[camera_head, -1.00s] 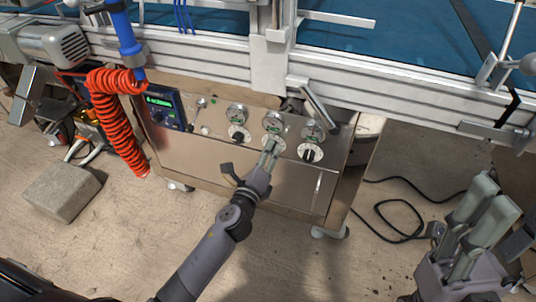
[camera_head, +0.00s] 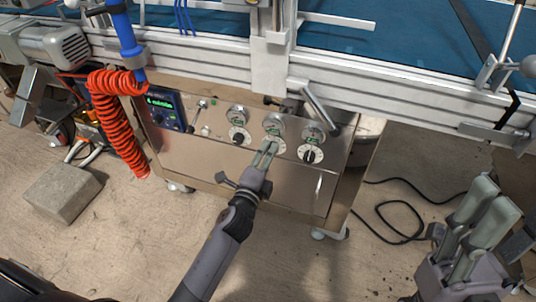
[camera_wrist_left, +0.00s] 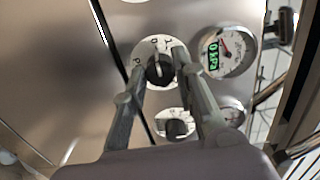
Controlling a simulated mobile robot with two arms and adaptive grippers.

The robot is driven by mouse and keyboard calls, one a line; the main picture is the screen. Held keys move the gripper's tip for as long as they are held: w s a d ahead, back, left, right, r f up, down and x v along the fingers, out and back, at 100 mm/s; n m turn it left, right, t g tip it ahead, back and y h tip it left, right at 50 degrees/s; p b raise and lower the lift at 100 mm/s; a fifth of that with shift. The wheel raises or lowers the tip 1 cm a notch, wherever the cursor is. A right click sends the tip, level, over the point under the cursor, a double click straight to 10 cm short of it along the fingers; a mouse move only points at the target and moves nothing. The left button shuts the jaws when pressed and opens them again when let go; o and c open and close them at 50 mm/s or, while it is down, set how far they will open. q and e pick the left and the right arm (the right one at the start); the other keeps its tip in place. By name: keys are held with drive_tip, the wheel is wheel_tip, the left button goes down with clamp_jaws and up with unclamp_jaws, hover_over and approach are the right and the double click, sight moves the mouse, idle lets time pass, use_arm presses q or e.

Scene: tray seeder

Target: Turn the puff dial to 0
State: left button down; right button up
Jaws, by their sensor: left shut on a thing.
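A steel control panel (camera_head: 235,172) carries three round dials in a row, each with a gauge above it. My left gripper (camera_head: 268,151) reaches the middle dial (camera_head: 276,146). In the left wrist view my left fingers (camera_wrist_left: 160,73) stand either side of that dial's black knob (camera_wrist_left: 160,70) and are shut on it. The white plate (camera_wrist_left: 149,48) around the knob has small marks, too small to read surely. The gauge beside it (camera_wrist_left: 225,52) shows a green kPa readout. I cannot read which dial is labelled puff. My right gripper (camera_head: 487,207) is empty and looks open, away from the panel.
The left dial (camera_head: 238,136) and right dial (camera_head: 311,154) flank the middle one closely. A blue display box (camera_head: 164,109) and red coiled hose (camera_head: 112,120) are at the left. A metal frame (camera_head: 200,52) runs above. Black cable (camera_head: 405,206) lies on the floor.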

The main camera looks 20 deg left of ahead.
idle(0.3)
use_arm(q)
drive_tip(key=c, duration=1.3)
unclamp_jaws()
drive_tip(key=s, duration=1.2)
drive_tip(key=shift+a, duration=0.25)
